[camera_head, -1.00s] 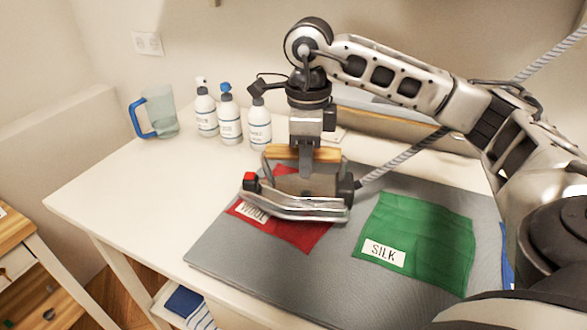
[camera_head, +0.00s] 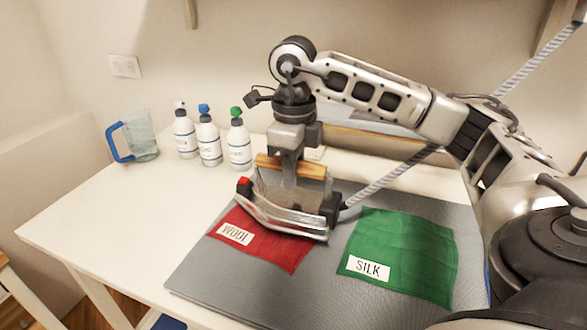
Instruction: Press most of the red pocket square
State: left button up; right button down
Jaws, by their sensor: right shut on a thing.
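The red pocket square (camera_head: 274,249) lies on the grey pressing mat (camera_head: 196,283), with a white label reading WOOL (camera_head: 236,233) at its left. My right gripper (camera_head: 290,168) is shut on the wooden handle of an iron (camera_head: 280,214). The iron is over the far part of the red square and hides it there. I cannot tell whether its sole touches the cloth. A green square (camera_head: 405,250) labelled SILK lies on the mat to the right, apart from the iron. My left gripper is not in view.
Three spray bottles (camera_head: 209,143) and a clear jug with a blue handle (camera_head: 138,138) stand at the back left of the white table (camera_head: 106,213). A grey striped cord (camera_head: 395,175) runs from the iron up to the right. The table's left side is clear.

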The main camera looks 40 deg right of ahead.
aim_at(293, 198)
jog(key=shift+f+b, duration=0.9)
jog(key=shift+f, duration=0.1)
jog(key=shift+f+b, duration=0.5)
jog(key=shift+f, duration=0.15)
jog(key=shift+a, duration=0.1)
jog(key=shift+s+a, duration=0.45)
jog(key=shift+a, duration=0.4)
jog(key=shift+s+a, duration=0.4)
jog(key=shift+a, duration=0.4)
jog(key=shift+s+a+p, duration=0.2)
jog(key=shift+s+a, duration=0.3)
jog(key=shift+a, duration=0.35)
jog(key=shift+s+a+p, duration=0.15)
jog(key=shift+s+a, duration=0.3)
jog(key=shift+a, duration=0.4)
jog(key=shift+d, duration=0.1)
